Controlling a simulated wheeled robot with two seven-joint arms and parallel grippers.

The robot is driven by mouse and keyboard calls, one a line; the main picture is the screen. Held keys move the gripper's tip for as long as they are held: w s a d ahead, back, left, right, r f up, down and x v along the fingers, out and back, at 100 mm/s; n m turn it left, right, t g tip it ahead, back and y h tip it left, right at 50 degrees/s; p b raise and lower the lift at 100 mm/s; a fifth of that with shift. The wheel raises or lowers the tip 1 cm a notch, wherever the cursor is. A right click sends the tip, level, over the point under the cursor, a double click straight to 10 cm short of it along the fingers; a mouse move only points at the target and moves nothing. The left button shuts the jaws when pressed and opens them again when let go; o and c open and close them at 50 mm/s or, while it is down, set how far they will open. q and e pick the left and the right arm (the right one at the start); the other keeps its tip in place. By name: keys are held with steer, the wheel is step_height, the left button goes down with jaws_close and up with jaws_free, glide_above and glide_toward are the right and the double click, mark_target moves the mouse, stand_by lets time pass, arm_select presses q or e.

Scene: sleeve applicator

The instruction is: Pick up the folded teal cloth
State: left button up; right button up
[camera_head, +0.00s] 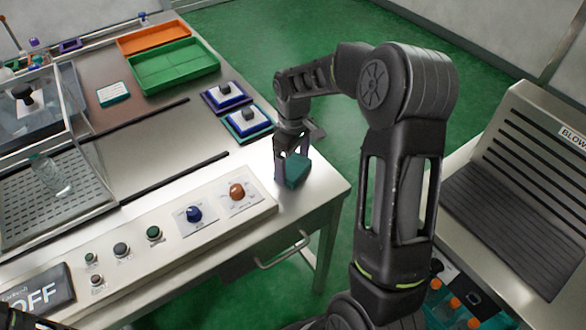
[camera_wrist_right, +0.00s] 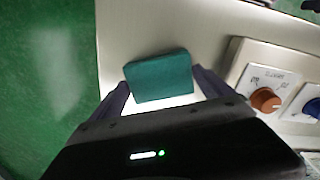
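The folded teal cloth (camera_head: 297,171) is a small thick block at the right end of the steel bench, near its corner. In the right wrist view the cloth (camera_wrist_right: 160,76) sits between the fingertips. My right gripper (camera_head: 291,165) points down over it, one finger on either side. In the right wrist view the fingertips (camera_wrist_right: 160,77) are close against both side edges of the cloth; whether they press on it I cannot tell. Whether the cloth is lifted off the bench is also unclear.
A control panel with a blue knob (camera_head: 194,214) and an orange knob (camera_head: 237,191) lies left of the cloth. Behind are two stacked blue and teal pieces (camera_head: 247,122), a green tray (camera_head: 175,68) and an orange tray (camera_head: 153,38). A blower unit (camera_head: 520,190) stands at right.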

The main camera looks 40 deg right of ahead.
mark_target(293, 166)
steer(key=c, duration=0.8)
steer(key=shift+r, duration=0.15)
step_height(293, 166, up, 10)
steer(key=shift+b, duration=0.4)
steer(key=shift+s+f, duration=0.1)
steer(key=shift+f, duration=0.1)
stand_by(0.3)
